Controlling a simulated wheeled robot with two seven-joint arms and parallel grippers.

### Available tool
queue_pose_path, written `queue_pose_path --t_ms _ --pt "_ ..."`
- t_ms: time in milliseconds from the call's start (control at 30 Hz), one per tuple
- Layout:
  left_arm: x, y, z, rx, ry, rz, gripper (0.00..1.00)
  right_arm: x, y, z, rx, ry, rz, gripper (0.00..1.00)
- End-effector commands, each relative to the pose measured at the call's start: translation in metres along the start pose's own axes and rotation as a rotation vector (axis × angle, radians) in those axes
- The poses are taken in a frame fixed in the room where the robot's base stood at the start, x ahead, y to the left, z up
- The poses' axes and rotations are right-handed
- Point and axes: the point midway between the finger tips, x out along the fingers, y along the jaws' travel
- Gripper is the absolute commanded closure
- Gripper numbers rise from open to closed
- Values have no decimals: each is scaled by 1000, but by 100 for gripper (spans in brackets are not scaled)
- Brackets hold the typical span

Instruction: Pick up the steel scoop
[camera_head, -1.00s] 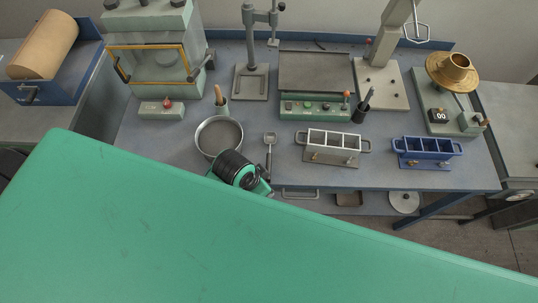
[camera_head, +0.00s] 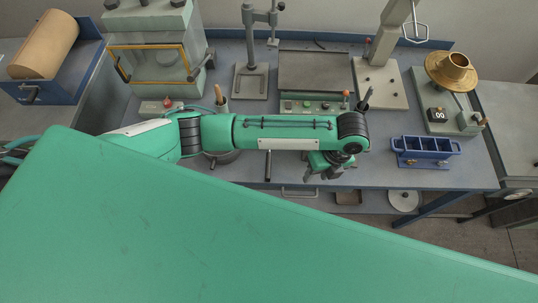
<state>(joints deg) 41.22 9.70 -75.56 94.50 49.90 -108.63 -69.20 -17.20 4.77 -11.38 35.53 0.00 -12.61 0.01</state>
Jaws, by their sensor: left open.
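The steel scoop (camera_head: 268,166) lies on the blue-grey bench, left of centre. Only its narrow lower handle shows below my left arm; its head is hidden under the arm. My left arm reaches in from the left across the bench. My left gripper (camera_head: 326,172) hangs at the arm's end near the bench's front edge, to the right of the scoop and apart from it. It is open, and I see nothing held in it. My right gripper is not in view.
My arm mostly hides the steel bowl (camera_head: 226,157) and covers the light triple mould. A blue triple mould (camera_head: 424,151) stands to the right. A cup with a wooden-handled tool (camera_head: 219,98) and a green control box (camera_head: 300,105) stand behind the arm.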

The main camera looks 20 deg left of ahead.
Motion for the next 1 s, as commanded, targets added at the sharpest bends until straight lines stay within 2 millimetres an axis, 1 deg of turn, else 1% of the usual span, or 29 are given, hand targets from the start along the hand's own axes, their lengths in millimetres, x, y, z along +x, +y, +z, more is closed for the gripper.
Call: queue_pose_path --t_ms 33,100,233,333,467,567,800,900,1000 --pt "-4 3 16 51 -45 50 59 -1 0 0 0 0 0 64" --pt "-7 10 35 121 -88 123 59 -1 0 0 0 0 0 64" --pt "-15 21 65 209 -141 239 59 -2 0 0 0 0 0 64" --pt "-19 28 80 249 -162 298 59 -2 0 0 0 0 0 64" --pt "-20 34 91 270 -171 336 59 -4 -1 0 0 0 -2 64" --pt "-9 39 95 273 -170 345 59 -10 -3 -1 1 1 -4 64" --pt "34 54 104 272 -170 342 59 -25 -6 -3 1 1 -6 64" --pt "48 57 106 272 -170 340 59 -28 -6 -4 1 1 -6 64" --pt "56 59 108 274 -171 339 59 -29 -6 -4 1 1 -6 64"
